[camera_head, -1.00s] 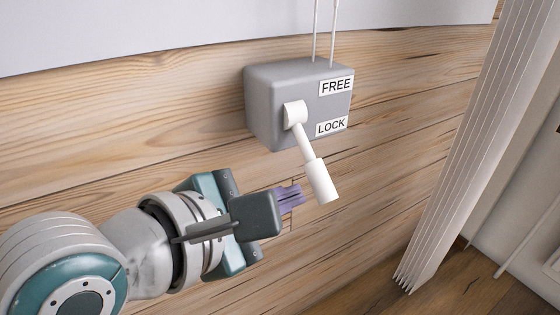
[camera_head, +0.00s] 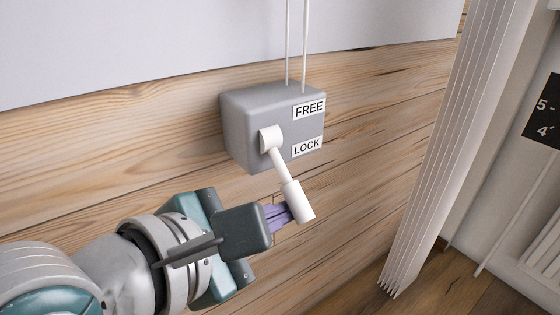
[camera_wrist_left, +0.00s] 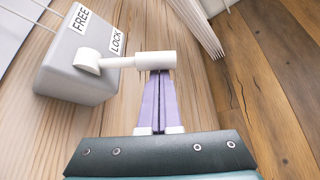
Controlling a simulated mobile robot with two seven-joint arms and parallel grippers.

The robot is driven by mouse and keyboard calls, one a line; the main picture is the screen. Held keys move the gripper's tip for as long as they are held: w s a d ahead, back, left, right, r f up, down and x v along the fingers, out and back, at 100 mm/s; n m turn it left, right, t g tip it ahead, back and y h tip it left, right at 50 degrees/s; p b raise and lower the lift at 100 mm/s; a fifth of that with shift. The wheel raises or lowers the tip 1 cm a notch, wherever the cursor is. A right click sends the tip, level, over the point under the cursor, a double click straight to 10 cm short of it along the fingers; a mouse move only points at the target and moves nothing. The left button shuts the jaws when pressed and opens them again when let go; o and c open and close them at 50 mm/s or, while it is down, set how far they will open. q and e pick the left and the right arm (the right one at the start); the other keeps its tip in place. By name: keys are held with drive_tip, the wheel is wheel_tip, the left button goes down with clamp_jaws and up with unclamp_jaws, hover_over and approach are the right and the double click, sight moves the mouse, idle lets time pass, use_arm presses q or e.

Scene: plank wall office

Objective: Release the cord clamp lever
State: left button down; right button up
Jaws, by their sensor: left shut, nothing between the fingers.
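The grey clamp box (camera_head: 245,125) is fixed to the plank wall, with a FREE label (camera_head: 309,109) above a LOCK label (camera_head: 307,147). Its white lever (camera_head: 283,170) slants down and right from the pivot, ending in a thick white handle (camera_head: 298,202). My left gripper (camera_head: 280,215) is shut and empty, its purple fingertips right at the handle's lower left side. In the left wrist view the fingers (camera_wrist_left: 158,100) reach up to just under the handle (camera_wrist_left: 156,60); I cannot tell whether they touch it. My right gripper is not in view.
Two thin white cords (camera_head: 296,45) run up from the box. White vertical blinds (camera_head: 455,140) hang to the right, beside a white wall and a dark sign (camera_head: 548,112). The plank wall (camera_head: 370,150) between box and blinds is clear.

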use_arm(q)
drive_tip(key=shift+p, duration=1.1)
wheel_tip(320, 180, up, 11)
drive_tip(key=n+g+h+p, duration=0.5)
drive_tip(key=n+g+p, duration=0.25)
drive_tip(key=p, duration=0.95)
hover_over(294, 177)
drive_tip(key=s+a, duration=0.1)
drive_tip(key=s, duration=0.3)
drive_tip(key=shift+a+f+n+t, duration=0.15)
drive_tip(key=shift+n+t, duration=0.1)
drive_tip(key=shift+n, duration=0.2)
drive_tip(key=s+a+r+p, duration=0.1)
drive_tip(key=s+a+p, duration=0.3)
drive_tip(key=a, duration=0.4)
drive_tip(key=shift+s, duration=0.4)
